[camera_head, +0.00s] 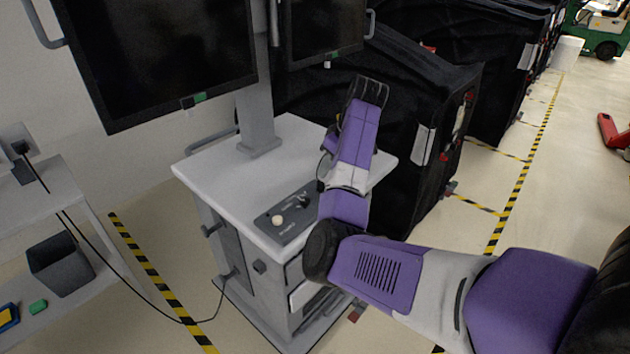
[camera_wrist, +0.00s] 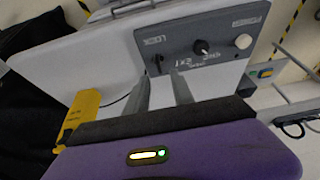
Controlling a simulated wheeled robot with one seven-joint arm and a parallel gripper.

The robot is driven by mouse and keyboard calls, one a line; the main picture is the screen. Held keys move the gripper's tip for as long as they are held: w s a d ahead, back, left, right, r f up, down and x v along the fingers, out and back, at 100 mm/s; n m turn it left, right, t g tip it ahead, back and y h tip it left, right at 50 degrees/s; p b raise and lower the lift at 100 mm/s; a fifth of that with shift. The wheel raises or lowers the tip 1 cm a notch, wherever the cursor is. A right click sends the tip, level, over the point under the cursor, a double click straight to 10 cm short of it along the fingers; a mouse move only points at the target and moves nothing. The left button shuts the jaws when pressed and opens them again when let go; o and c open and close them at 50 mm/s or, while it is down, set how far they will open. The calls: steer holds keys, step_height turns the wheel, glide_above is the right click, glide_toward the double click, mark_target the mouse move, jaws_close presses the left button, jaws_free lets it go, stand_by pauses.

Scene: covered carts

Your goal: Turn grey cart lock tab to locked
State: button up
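The grey cart (camera_head: 262,172) stands in the middle of the head view, with a dark grey control panel (camera_head: 283,230) on its top. In the wrist view the panel (camera_wrist: 222,64) carries the word LOCK, with a small dark lock tab (camera_wrist: 158,63) below it. The tab's exact setting is too small to tell. My gripper (camera_wrist: 161,76) has its two grey fingers apart and empty, with the tips close to the tab, one toward each side. I cannot tell whether they touch it. In the head view my arm hides the fingers and the tab.
The panel also has a black knob (camera_wrist: 203,47) and a white button (camera_wrist: 243,41). A monitor (camera_head: 160,55) rises on a post from the cart. Black covered carts (camera_head: 400,110) stand behind. A shelf with a dark bin (camera_head: 60,265) is at left.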

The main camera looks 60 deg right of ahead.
mark_target(321, 182)
steer(key=shift+p+x, duration=0.55)
steer(key=shift+x, duration=3.05)
steer(key=shift+d, duration=0.1)
jaws_close()
